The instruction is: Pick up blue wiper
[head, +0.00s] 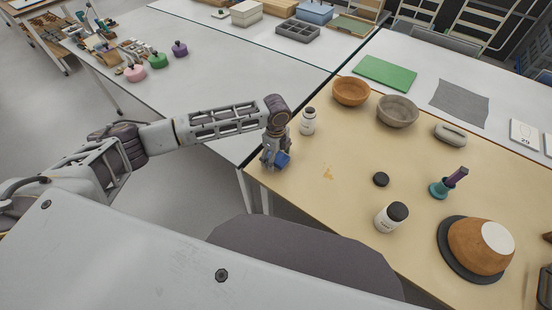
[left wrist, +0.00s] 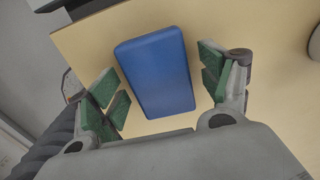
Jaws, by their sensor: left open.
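The blue wiper (left wrist: 158,75) is a blue block lying on the tan table near its left corner. In the head view the blue wiper (head: 283,158) shows only in part, beside and partly behind my left gripper (head: 269,160). In the left wrist view my left gripper (left wrist: 162,88) is open, with its green-padded fingers on either side of the wiper. A gap shows between each finger and the wiper. My right gripper is not in view.
A white jar (head: 308,122) stands close behind the left gripper. Bowls (head: 350,91) stand at the back. The tan table's (head: 300,190) left corner edge is near.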

